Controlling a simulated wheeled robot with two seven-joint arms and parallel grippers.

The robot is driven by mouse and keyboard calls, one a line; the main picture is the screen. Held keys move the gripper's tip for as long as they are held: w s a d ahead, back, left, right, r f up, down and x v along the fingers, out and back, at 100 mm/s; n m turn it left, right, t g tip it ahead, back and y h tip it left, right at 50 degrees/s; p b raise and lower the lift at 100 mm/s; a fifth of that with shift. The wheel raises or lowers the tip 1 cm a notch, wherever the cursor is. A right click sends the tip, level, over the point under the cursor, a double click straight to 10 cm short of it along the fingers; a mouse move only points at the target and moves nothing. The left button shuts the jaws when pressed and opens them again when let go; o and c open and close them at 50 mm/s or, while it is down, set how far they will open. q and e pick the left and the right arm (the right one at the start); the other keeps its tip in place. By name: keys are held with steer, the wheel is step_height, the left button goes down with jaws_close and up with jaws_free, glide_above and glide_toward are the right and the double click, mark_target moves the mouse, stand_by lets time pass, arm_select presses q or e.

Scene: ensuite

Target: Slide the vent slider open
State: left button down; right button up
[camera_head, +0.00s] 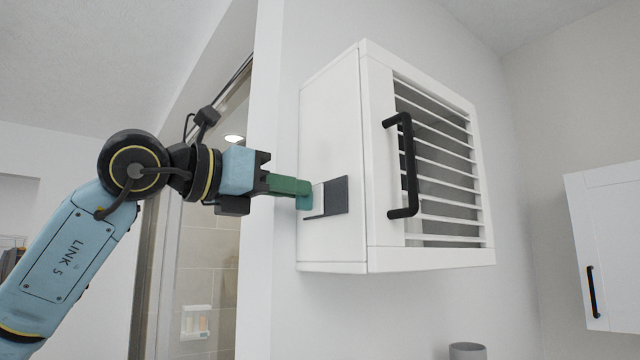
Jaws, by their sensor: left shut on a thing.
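The white vent box (333,120) is fixed high on the wall, with a slatted front and a black bar handle (409,165). On its left side is a small vent slider, a light tab (318,200) beside a dark grey recess (338,195). My left gripper (304,195) comes in from the left and its green fingers are shut at the left end of the light tab. The fingers hide that end of the tab. My right gripper is not in view.
A white cabinet (615,240) with a black handle hangs at the right. A grey cylinder (467,351) shows at the bottom edge. A tiled shower area (205,255) lies behind my left arm.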

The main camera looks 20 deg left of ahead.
arm_select(q)
steer(key=shift+w+a+r, duration=0.1)
steer(key=shift+a, duration=0.15)
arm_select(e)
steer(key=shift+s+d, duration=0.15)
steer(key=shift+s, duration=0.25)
arm_select(q)
steer(key=c, duration=1.4)
jaws_free()
steer(key=shift+w+a, duration=0.1)
steer(key=shift+a, duration=0.1)
steer(key=shift+c, duration=0.2)
steer(key=shift+d, duration=0.1)
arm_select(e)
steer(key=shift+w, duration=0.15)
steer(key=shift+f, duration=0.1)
